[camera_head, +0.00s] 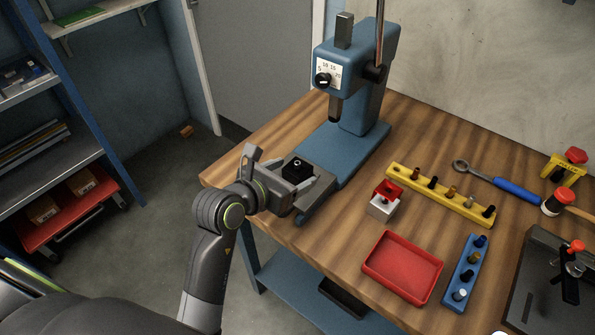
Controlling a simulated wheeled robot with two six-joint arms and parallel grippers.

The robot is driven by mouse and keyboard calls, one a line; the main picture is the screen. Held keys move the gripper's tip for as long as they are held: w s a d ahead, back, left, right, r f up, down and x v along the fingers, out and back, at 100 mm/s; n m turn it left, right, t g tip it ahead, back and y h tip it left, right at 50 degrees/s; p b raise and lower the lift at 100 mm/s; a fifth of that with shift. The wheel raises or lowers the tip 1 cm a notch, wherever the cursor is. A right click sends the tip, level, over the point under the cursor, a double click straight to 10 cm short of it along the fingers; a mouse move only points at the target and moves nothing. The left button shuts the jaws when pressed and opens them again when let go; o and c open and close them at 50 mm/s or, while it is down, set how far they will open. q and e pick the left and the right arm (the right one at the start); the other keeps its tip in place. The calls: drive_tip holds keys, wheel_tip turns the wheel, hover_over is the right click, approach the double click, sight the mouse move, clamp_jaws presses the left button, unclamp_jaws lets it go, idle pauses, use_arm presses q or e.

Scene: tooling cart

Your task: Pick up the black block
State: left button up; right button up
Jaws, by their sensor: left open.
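The black block (297,167) is a small dark cube with a round hole on top. It sits at the left front of the blue press (333,149), near the table's left edge. My left gripper (308,178) comes in from the lower left and is open around or right beside the block. I cannot tell whether its fingers touch the block. The gripper hides the block's lower part and what it rests on. My right gripper is not in view.
The wooden table (335,247) also holds a yellow rack (462,202) of pegs, a red-and-white block (383,206), a red tray (384,274), a blue peg rack (459,285) and a blue-handled wrench (505,187). The press head (350,62) stands tall behind the gripper.

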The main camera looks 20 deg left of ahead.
sight(298, 162)
use_arm(q)
drive_tip(key=shift+x, duration=1.7)
drive_tip(key=shift+a+f, duration=0.1)
drive_tip(key=shift+a, duration=0.05)
drive_tip(key=shift+c, duration=0.4)
drive_tip(key=c, duration=1.1)
wheel_tip(298, 162, up, 5)
drive_tip(key=shift+p, duration=0.45)
wheel_tip(298, 162, up, 3)
drive_tip(key=p, duration=0.3)
drive_tip(key=shift+r, duration=0.25)
drive_tip(key=shift+r+p, duration=0.8)
drive_tip(key=shift+p, duration=0.1)
